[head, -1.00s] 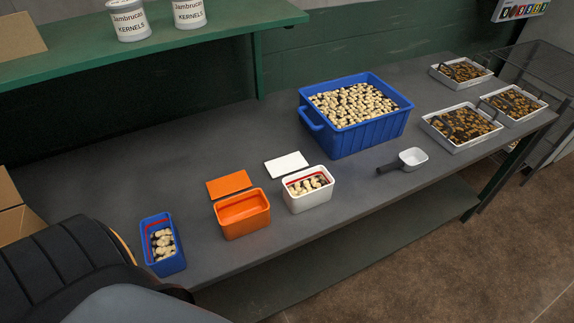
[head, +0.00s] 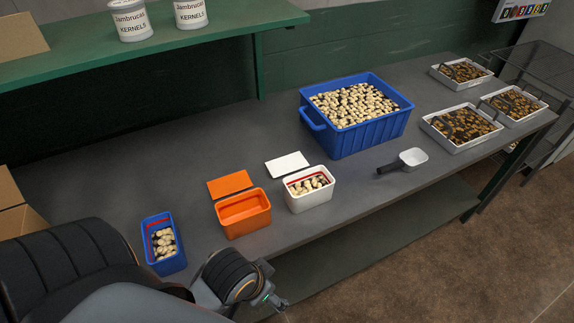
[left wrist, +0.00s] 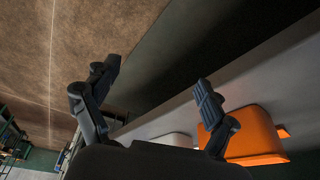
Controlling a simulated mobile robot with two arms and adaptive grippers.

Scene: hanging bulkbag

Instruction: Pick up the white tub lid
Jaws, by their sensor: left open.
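The white tub lid (head: 287,165) lies flat on the grey table, just behind the white tub (head: 311,198). The white tub is open and holds pale kernels below a red line. My left gripper (head: 270,299) is only partly visible in the head view, low in front of the table edge and apart from the lid. In the left wrist view my left gripper (left wrist: 157,88) has its two fingers spread with nothing between them. The lid cannot be made out in that view. My right gripper is out of view.
An empty orange tub (head: 243,222) and its orange lid (head: 230,184) stand left of the white tub. A blue tub (head: 150,222) with kernels is further left. A large blue crate (head: 362,135) of kernels and a scoop (head: 413,157) stand to the right.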

